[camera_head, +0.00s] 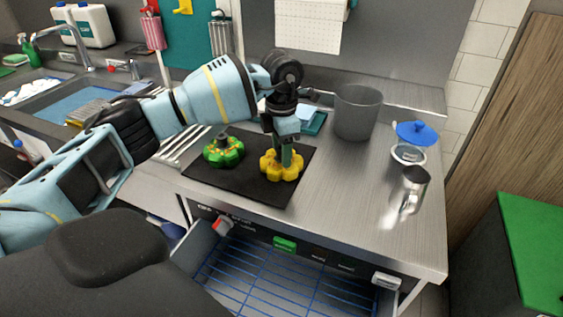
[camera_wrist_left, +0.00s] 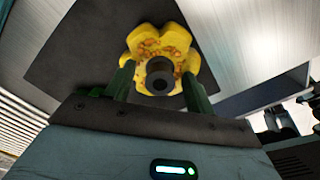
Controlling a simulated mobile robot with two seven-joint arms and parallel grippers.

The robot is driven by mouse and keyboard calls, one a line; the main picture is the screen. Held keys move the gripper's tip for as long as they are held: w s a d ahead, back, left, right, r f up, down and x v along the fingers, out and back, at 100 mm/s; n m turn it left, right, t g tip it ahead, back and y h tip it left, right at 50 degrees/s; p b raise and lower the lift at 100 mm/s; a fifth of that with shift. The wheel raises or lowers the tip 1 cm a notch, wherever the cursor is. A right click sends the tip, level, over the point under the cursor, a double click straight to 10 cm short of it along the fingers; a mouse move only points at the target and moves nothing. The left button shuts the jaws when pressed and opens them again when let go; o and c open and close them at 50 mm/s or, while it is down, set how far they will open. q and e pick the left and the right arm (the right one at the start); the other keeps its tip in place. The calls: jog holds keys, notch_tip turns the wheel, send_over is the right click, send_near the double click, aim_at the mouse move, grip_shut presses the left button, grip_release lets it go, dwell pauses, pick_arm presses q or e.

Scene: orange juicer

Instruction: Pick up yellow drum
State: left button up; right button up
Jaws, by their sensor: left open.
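The yellow drum (camera_head: 281,166) is a lobed, flower-shaped piece lying on a black mat (camera_head: 245,185) on the steel counter. In the left wrist view the drum (camera_wrist_left: 143,42) shows orange speckles and a dark central post (camera_wrist_left: 159,76) pointing at the camera. My left gripper (camera_head: 288,154) points down directly over the drum. In the left wrist view its two green fingers (camera_wrist_left: 159,84) stand apart, one on each side of the post. The gripper is open; I cannot tell whether the fingers touch the post. My right gripper is not in view.
A green drum (camera_head: 223,150) lies on the mat left of the yellow one. A grey pot (camera_head: 356,111), a blue-lidded jar (camera_head: 410,145) and a metal jug (camera_head: 411,189) stand to the right. An open drawer with a blue rack (camera_head: 270,282) is below the counter front.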

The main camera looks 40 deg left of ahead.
pick_arm(q)
jog(key=shift+c, duration=0.4)
jog(key=c, duration=1)
jog(key=shift+r, duration=0.1)
jog(key=shift+c, duration=0.2)
jog(key=shift+r, duration=0.5)
notch_tip(320, 180, up, 2)
jog(key=shift+r, duration=0.2)
jog(key=s+d, duration=0.2)
jog(key=s, duration=0.5)
jog(key=s+d+r, duration=0.1)
jog(key=s+d, duration=0.1)
jog(key=s, duration=0.6)
jog(key=shift+s+d+r+b, duration=0.15)
jog(key=shift+d+r+b, duration=0.05)
jog(key=shift+d+b, duration=0.2)
